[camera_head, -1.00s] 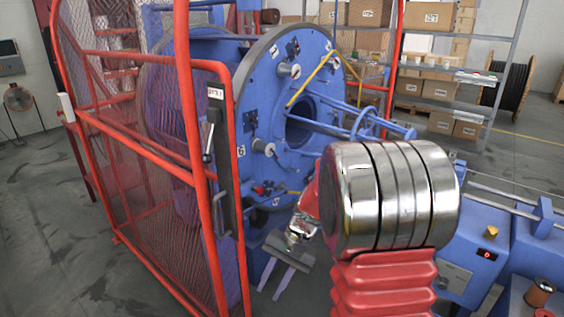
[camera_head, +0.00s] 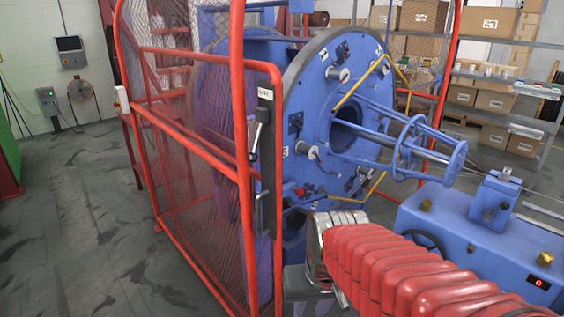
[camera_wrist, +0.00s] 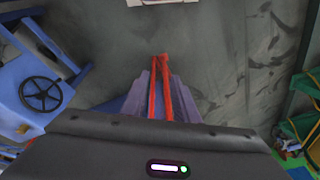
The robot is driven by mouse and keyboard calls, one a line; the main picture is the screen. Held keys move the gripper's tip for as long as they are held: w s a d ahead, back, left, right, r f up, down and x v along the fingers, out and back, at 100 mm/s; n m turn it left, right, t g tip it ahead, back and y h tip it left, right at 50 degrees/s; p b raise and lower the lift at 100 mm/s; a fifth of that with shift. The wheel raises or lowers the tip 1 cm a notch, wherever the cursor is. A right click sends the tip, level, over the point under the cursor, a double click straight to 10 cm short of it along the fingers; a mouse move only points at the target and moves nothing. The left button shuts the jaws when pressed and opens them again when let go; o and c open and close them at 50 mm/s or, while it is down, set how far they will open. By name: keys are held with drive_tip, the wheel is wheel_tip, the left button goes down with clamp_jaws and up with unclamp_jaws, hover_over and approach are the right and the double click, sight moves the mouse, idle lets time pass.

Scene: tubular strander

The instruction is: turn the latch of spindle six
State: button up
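The big blue spindle disc (camera_head: 340,95) stands upright behind the open side of a red mesh guard in the head view. Numbered spindles and small fittings sit around its face. A spindle with a round silver end (camera_head: 308,151) sits low on the left of the face, beside a partly hidden number that I read as six. I cannot make out its latch clearly.
The red guard's post (camera_head: 280,190) with a black handle stands just left of my gripper. A blue cabinet (camera_head: 470,245) stands at the right. Its black handwheel (camera_wrist: 40,94) shows in the wrist view. Grey floor (camera_head: 90,220) is free at the left.

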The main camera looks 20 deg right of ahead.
drive_tip(key=s+a+r+n+t, duration=0.2)
drive_tip(key=s+a+r+t, duration=0.1)
drive_tip(key=r, duration=0.3)
drive_tip(key=shift+s+a, duration=0.35)
drive_tip(key=shift+a, duration=0.35)
